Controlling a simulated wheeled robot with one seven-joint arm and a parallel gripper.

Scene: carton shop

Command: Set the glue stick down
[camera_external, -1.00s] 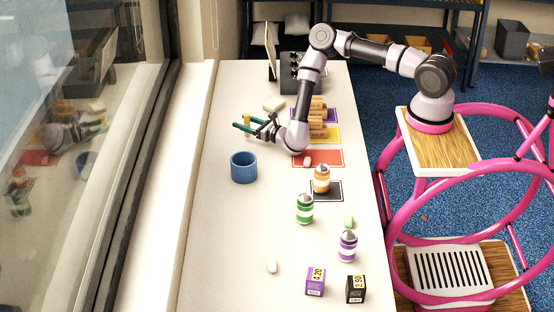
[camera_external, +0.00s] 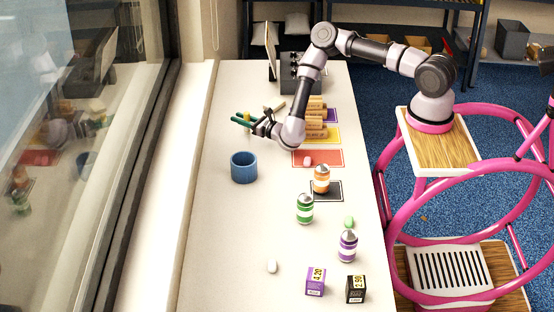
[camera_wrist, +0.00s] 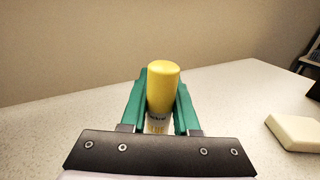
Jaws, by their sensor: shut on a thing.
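The glue stick (camera_wrist: 163,88) has a yellow cap and a white lower body with partly hidden lettering. It stands upright between the green fingers of my gripper (camera_wrist: 160,110) in the wrist view, and the fingers are shut on it. In the external view the glue stick (camera_external: 247,116) is a small yellow spot at my gripper (camera_external: 243,121), over the left part of the white table (camera_external: 225,225). Its lower end is hidden by the gripper, so I cannot tell whether it touches the table.
A blue cup (camera_external: 244,168) stands in front of my gripper. A cream block (camera_wrist: 293,132) lies to the right in the wrist view. Brown rolls (camera_external: 314,125) lie on coloured mats to the right. Striped bottles (camera_external: 305,209) stand nearer. The table's left front is mostly clear.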

